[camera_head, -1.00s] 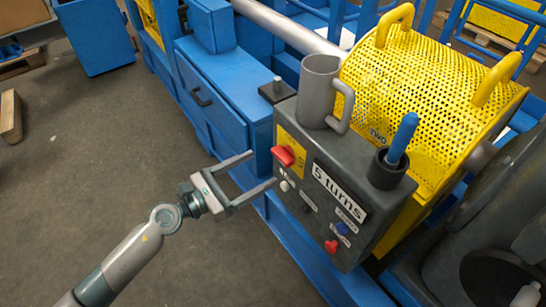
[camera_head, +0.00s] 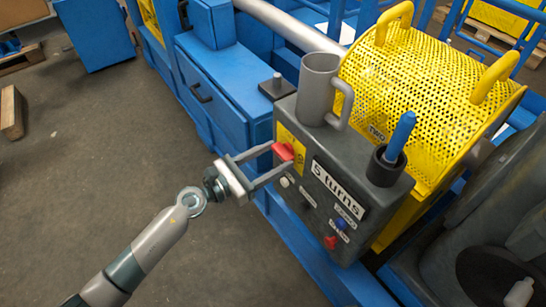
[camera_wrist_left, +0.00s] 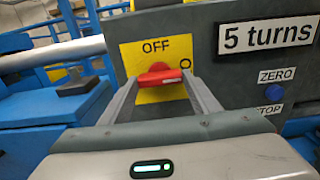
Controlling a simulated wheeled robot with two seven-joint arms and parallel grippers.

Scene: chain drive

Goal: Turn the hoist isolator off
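The isolator is a red handle (camera_head: 283,151) on a yellow plate on the grey control box (camera_head: 325,190). In the left wrist view the red handle (camera_wrist_left: 158,75) lies nearly level. "OFF" is printed above it and an "O" shows at its right. My left gripper (camera_head: 281,156) is at the box face, its two fingers spread. In the left wrist view its fingertips (camera_wrist_left: 160,84) stand one on each side of the handle, close to its ends. I cannot tell whether they touch it. My right gripper is in neither view.
The box carries a "5 turns" sign (camera_head: 340,187), a blue button (camera_head: 341,223), a red button (camera_head: 330,242) and a pale knob (camera_head: 285,182). A grey mug (camera_head: 317,85) and a blue-handled holder (camera_head: 399,140) stand on top. A yellow guard (camera_head: 430,90) is behind.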

